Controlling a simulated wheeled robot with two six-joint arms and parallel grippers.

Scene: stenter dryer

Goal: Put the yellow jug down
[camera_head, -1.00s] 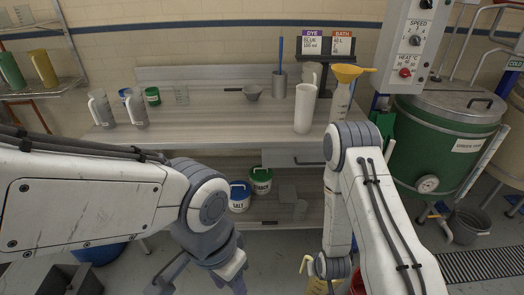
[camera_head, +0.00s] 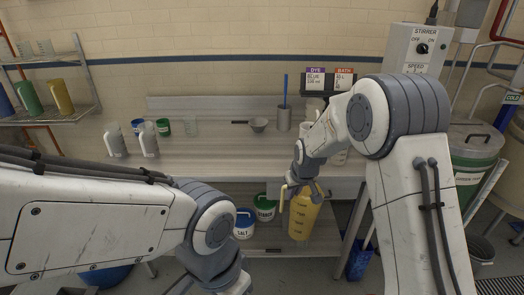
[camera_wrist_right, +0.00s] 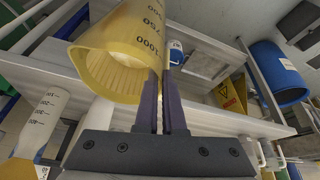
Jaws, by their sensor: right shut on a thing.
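The yellow jug (camera_head: 302,217), with dark graduation marks, hangs upright in front of the workbench (camera_head: 220,170), over its lower shelf in the head view. My right gripper (camera_head: 303,188) is shut on it at its upper part. In the right wrist view, the two dark fingers are closed together at the rim and side of the jug (camera_wrist_right: 115,50), whose open mouth shows no clear contents. I cannot tell whether its base touches anything. My left arm comes in from the left; its gripper is mostly cut off at the bottom edge, and its fingers cannot be made out.
A salt tub (camera_head: 244,223) and a green tub (camera_head: 264,207) sit on the lower shelf. Another yellow jug (camera_head: 61,96) stands on the left rack.

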